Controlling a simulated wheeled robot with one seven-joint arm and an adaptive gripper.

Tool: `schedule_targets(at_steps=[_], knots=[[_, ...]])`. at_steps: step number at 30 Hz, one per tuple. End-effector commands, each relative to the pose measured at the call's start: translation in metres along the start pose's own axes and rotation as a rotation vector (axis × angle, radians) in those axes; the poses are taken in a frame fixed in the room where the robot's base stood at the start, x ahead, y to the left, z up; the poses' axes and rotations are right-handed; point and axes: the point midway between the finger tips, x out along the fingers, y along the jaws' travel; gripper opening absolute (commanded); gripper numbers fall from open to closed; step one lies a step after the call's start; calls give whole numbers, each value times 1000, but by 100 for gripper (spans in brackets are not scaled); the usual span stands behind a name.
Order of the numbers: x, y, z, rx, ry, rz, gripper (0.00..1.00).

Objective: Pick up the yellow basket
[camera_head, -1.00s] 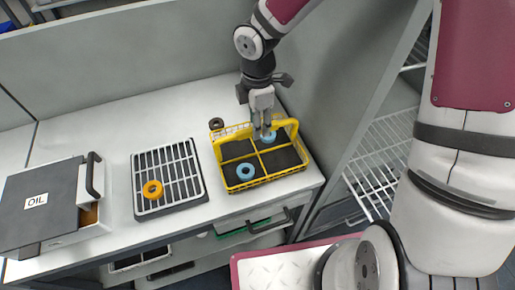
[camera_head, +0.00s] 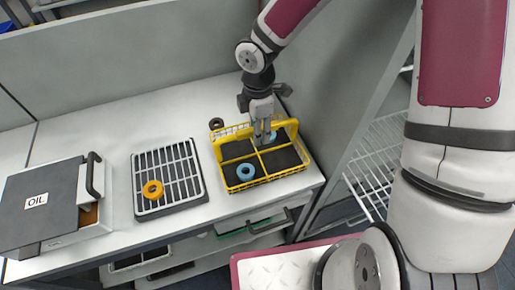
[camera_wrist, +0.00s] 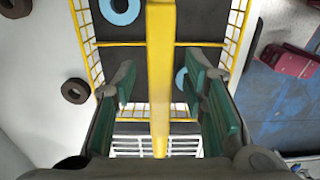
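The yellow basket (camera_head: 258,182) stands on the bench's right part, upright, with a dark floor and yellow dividers. Its raised handle bar runs down the middle of the wrist view (camera_wrist: 161,70). One blue ring (camera_head: 246,172) lies in its front left compartment; another (camera_head: 270,138) is at the back, partly behind my fingers. My gripper (camera_head: 262,143) points down over the basket. In the wrist view its green-padded fingers (camera_wrist: 160,95) are apart on either side of the handle bar, with gaps on both sides. Whether the fingertips touch the basket cannot be told.
A grated tray (camera_head: 140,210) with an orange ring (camera_head: 153,190) is left of the basket. A box marked OIL (camera_head: 40,205) stands at the far left. A black ring (camera_head: 216,123) lies behind the basket. A grey wall panel (camera_head: 335,90) rises close on the right.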

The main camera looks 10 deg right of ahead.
Motion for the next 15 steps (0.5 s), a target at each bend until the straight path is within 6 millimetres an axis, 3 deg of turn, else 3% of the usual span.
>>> schedule_targets(at_steps=[8,13,15], knots=[[0,0,0,0,0,0,39],[0,0,0,0,0,0,1],[0,0,0,0,0,0,0]])
